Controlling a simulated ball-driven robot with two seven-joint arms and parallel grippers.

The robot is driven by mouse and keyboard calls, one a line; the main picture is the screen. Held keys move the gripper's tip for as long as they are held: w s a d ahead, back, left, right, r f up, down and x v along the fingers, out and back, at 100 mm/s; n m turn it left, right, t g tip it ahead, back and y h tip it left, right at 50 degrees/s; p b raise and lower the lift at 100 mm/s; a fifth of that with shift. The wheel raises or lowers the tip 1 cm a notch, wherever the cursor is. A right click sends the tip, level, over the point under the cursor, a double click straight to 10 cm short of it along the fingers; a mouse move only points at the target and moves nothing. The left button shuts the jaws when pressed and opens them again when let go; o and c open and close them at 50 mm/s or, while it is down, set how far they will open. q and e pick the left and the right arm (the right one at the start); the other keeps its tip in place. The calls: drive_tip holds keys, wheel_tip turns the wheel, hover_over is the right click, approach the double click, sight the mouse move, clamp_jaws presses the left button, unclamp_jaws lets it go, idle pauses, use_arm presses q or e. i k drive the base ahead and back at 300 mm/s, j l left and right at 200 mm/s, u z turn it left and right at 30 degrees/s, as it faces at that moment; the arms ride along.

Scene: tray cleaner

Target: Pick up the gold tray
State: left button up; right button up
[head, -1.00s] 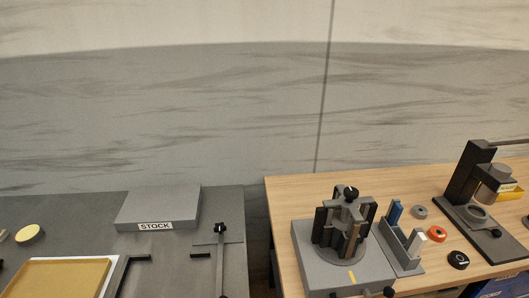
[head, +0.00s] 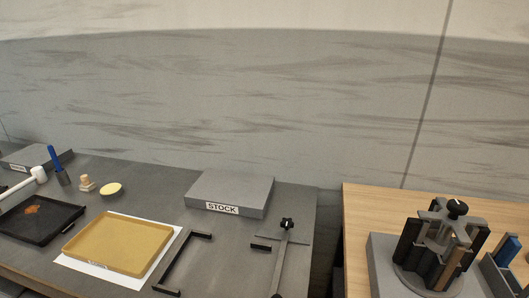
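The gold tray (head: 118,245) lies flat on a white sheet (head: 75,268) on the grey table, at the lower left of the head view. It is shallow, with a low raised rim, and looks empty. Neither of my grippers shows in the view.
A black tray (head: 58,226) with an orange-brown patch lies left of the gold tray. A black bracket (head: 168,264) and a dark clamp-like bar (head: 281,262) lie to its right. A grey STOCK block (head: 230,189) stands behind. A wooden table (head: 375,208) with a dark fixture is at right.

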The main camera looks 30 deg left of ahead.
sight(125, 245)
drive_tip(key=u, duration=2.05)
